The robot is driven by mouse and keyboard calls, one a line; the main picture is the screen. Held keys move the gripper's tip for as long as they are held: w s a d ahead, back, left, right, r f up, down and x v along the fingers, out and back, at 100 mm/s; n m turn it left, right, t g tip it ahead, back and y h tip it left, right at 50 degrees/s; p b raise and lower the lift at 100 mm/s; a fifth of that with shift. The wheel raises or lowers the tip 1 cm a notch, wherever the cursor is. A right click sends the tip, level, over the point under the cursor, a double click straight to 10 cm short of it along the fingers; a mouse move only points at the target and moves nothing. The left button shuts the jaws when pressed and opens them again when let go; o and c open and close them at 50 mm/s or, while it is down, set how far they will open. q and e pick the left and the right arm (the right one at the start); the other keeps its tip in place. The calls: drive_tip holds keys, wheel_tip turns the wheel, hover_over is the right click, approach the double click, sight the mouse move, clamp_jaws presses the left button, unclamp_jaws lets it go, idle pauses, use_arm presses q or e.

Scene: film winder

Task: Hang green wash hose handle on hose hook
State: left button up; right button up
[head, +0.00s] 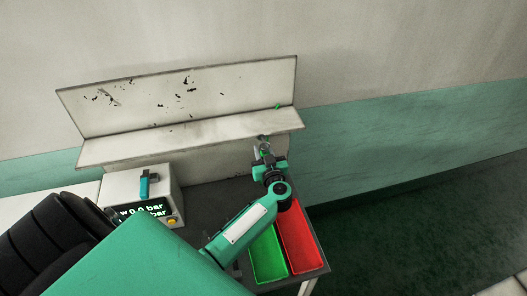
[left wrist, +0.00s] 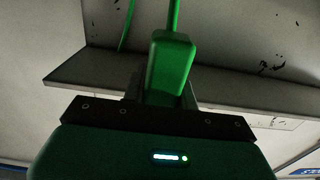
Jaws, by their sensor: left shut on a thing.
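My left gripper (head: 264,154) is in front of and just below the front edge of the pale shelf, at its right part. In the left wrist view my left gripper (left wrist: 165,98) is shut on the green wash hose handle (left wrist: 170,62), a blocky green piece standing up between the fingers. A thin green hose (left wrist: 174,14) runs up from its top. In the head view the handle is too small to make out clearly. I cannot make out the hose hook for sure in either view. My right gripper is not in view.
The worn pale shelf (head: 200,134) with its back panel (head: 180,95) spans above the bench. A small green piece (head: 277,106) shows on the panel. A grey box with a pressure display (head: 146,187) stands left.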

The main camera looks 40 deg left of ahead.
use_arm(q)
drive_tip(key=o, duration=1.1)
drive_tip(key=shift+c, duration=0.2)
drive_tip(key=shift+s+d+f, duration=0.1)
drive_tip(key=shift+s+d, duration=0.1)
drive_tip(key=shift+d, duration=0.1)
drive_tip(key=b+v, duration=0.4)
drive_tip(key=v, duration=0.9)
drive_tip(key=shift+b, duration=0.35)
